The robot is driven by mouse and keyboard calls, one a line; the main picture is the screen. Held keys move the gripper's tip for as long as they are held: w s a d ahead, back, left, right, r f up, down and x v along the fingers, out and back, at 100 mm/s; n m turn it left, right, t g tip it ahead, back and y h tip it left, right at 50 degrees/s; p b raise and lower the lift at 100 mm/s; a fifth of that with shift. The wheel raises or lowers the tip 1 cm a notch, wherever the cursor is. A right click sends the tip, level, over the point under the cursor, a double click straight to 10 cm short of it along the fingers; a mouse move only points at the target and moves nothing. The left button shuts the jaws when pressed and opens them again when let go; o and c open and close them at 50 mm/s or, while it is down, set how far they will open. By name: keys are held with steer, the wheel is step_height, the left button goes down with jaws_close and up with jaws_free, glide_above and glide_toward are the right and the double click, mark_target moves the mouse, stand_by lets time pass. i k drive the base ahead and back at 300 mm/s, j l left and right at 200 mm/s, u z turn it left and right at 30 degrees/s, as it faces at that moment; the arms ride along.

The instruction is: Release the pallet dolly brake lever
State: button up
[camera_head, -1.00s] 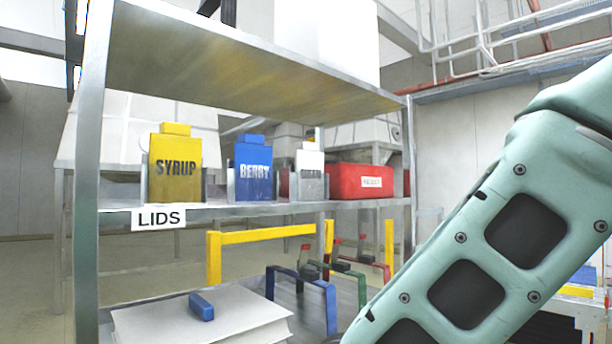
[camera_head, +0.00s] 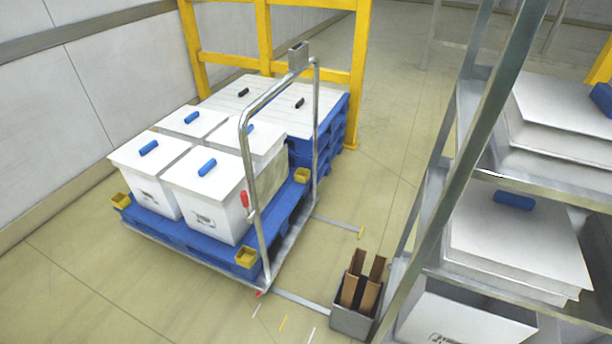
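A pallet dolly with a blue deck (camera_head: 188,232) stands on the floor left of centre, with yellow corner blocks and a tall grey tube handle (camera_head: 245,150) at its near right side. A red lever (camera_head: 245,199) sits partway up the handle's post; its position cannot be told for sure. A small red piece (camera_head: 259,293) shows at the foot of the handle, near the floor. Several white boxes (camera_head: 205,190) with blue lid handles stand on the deck. My gripper is not in view.
A metal shelf rack (camera_head: 437,205) with white lids and boxes fills the right. A grey bin (camera_head: 352,321) with brown pieces stands between rack and dolly. Blue pallets (camera_head: 338,118) and a yellow frame (camera_head: 361,60) stand behind. Open floor (camera_head: 60,290) lies front left.

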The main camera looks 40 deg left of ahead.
mark_target(250, 216)
steer(key=i+u, duration=0.1)
steer(key=u, duration=0.4)
steer(key=l+u, duration=0.1)
steer(key=u, duration=0.35)
steer(key=i+l+u, duration=0.1)
steer(key=u, duration=0.4)
steer(key=k+u, duration=0.1)
steer(key=u, duration=0.15)
steer(key=k+l+u, duration=0.1)
steer(key=u, duration=0.2)
steer(key=i+j+u, duration=0.2)
steer(key=i+j, duration=0.4)
steer(key=i, duration=0.2)
